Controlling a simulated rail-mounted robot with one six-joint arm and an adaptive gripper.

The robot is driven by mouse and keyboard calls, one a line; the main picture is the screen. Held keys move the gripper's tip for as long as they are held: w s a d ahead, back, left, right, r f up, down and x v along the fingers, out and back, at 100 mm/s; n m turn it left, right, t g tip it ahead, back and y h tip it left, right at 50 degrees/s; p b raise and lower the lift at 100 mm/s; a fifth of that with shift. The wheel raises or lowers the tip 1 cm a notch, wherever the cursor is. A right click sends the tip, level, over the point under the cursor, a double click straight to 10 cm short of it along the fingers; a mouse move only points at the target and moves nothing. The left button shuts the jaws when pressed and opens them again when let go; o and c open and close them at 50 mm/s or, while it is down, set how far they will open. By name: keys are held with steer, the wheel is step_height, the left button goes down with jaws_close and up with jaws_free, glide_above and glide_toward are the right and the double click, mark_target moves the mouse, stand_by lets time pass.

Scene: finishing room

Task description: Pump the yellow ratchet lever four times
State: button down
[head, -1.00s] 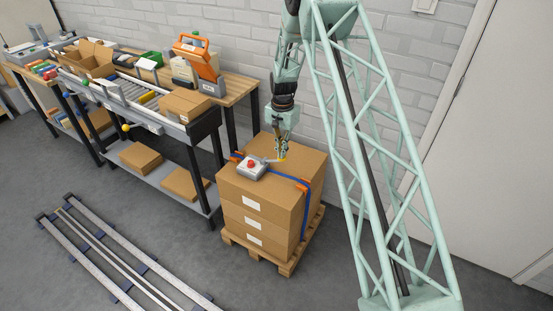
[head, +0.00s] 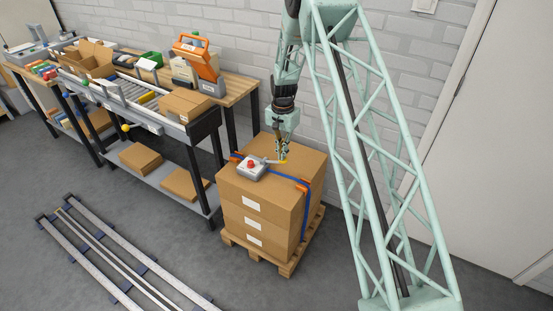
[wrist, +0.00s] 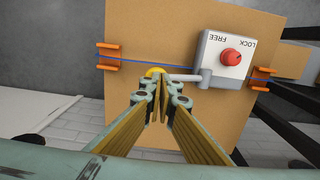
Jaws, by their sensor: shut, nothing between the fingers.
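The ratchet is a light grey box (wrist: 226,53) with a red knob (wrist: 232,56) and the words FREE and LOCK, on top of the carton stack (head: 262,205). A grey lever arm (wrist: 184,77) runs from the box to a yellow end (wrist: 154,72). In the head view the yellow end (head: 283,161) is small and low, by my fingertips. My gripper (head: 282,152) points down over the stack. In the wrist view its fingertips (wrist: 160,88) are together and empty, at the yellow end; whether they touch it I cannot tell.
A blue strap (head: 305,205) with orange corner pieces (head: 303,185) crosses the stack, which stands on a pallet (head: 277,258). A roller conveyor (head: 140,92) and bench stand at the left. A white brick wall is behind. Floor rails (head: 120,255) lie in front.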

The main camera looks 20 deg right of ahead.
mark_target(285, 159)
steer(key=shift+s+d+f+b, duration=0.2)
steer(key=shift+s+f+b, duration=0.1)
steer(key=shift+f, duration=0.35)
steer(key=shift+s+d+f+b, duration=0.2)
steer(key=shift+f+b, duration=0.1)
steer(key=shift+f, duration=0.3)
steer(key=shift+s+d+f+b, duration=0.2)
steer(key=shift+s+f+b, duration=0.1)
steer(key=shift+f, duration=0.35)
stand_by(1.8)
steer(key=shift+w+r, duration=0.1)
steer(key=shift+r, duration=0.05)
steer(key=shift+w+a+r+p, duration=0.25)
steer(key=shift+r+p, duration=0.2)
steer(key=shift+r, duration=0.65)
steer(key=shift+w+a+r+p, duration=0.25)
steer(key=shift+r+p, duration=0.25)
steer(key=shift+r, duration=0.65)
steer(key=shift+w+a+r+p, duration=0.25)
steer(key=shift+r+p, duration=0.2)
steer(key=shift+r, duration=0.65)
